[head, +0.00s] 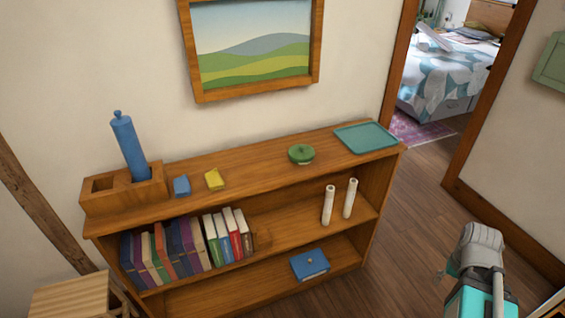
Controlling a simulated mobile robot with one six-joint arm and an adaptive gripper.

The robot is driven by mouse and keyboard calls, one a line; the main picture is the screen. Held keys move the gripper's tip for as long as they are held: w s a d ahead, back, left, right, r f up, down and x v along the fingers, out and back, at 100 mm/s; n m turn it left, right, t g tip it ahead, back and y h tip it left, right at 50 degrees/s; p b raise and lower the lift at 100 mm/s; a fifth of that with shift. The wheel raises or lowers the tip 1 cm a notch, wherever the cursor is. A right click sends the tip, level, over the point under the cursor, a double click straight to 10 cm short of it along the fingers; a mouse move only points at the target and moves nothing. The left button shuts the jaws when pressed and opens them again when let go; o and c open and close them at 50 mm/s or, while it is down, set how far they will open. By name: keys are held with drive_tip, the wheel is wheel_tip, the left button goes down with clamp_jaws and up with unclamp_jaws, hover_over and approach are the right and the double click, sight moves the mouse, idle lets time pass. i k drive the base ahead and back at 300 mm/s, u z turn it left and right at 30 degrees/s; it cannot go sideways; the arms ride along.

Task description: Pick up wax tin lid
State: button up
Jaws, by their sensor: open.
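A small round green tin (301,158) stands on the top board of the wooden shelf unit, right of its middle. Its green lid (301,149), with a small knob on top, appears to sit on the tin. Part of my arm, grey and teal, shows at the lower right, well apart from the tin and in front of the shelf. I cannot make out my gripper's fingers in this view.
The shelf top (250,166) also holds a teal tray (365,137), a yellow block (214,180), a blue block (181,187) and a wooden holder (101,203) with a blue cylinder (128,145). Open floor (418,225) lies right of the shelf, before a doorway.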

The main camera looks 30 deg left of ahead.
sight(301, 153)
drive_tip(key=k, duration=1)
drive_tip(key=u, duration=1.6)
drive_tip(key=i, duration=1)
